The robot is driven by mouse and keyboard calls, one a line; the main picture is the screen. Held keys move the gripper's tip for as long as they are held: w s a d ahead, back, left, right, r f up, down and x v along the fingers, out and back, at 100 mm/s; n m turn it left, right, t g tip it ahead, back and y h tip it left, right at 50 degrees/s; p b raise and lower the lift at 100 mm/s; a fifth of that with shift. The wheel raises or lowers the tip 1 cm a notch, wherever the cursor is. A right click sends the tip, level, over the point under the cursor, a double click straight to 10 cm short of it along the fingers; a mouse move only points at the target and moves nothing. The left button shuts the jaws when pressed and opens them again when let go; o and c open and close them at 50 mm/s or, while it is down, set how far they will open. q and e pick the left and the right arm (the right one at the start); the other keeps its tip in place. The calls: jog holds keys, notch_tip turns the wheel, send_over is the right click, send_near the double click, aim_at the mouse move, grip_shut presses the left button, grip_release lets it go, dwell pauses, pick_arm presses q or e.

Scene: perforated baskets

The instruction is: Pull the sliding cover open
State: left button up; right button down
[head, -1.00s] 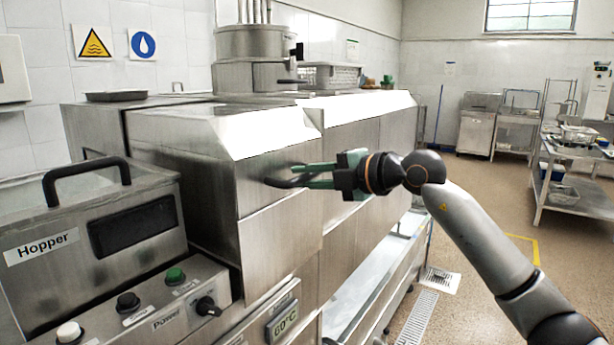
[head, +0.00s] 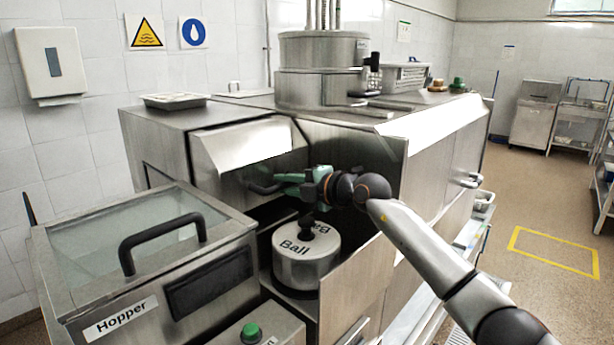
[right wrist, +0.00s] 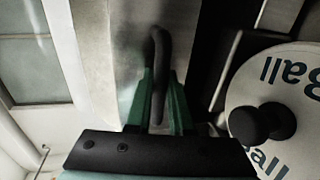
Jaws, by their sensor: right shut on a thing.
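The steel sliding cover (head: 235,150) is set back to the left, and an open bay shows to its right. Its dark curved handle (head: 262,188) sticks out of its front face. My right gripper (head: 290,181) is shut on this handle. In the right wrist view, the green fingers (right wrist: 160,100) lie on both sides of the dark handle (right wrist: 160,50). Inside the bay, below my gripper, stands a round steel drum (head: 300,262) with a white top lettered "Ball" and a black knob. Its top also shows in the right wrist view (right wrist: 290,95). My left gripper is out of view.
The hopper box (head: 130,250) with its black lid handle stands at the front left. A steel panel (head: 352,285) stands to the right of the drum, close below my right arm. A round steel vessel (head: 320,70) rises behind. Open floor (head: 550,240) lies to the right.

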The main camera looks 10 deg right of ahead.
jog(key=shift+r+p+x, duration=0.2)
jog(key=shift+x, duration=0.75)
jog(key=shift+r+p+x, duration=0.15)
jog(key=shift+r+x, duration=0.05)
jog(key=shift+x, duration=0.75)
jog(key=shift+w, duration=0.1)
jog(key=c, duration=0.8)
grip_release()
jog(key=b+v, duration=0.2)
jog(key=v, duration=1)
jog(key=shift+s+d, duration=0.1)
jog(key=shift+s, duration=0.15)
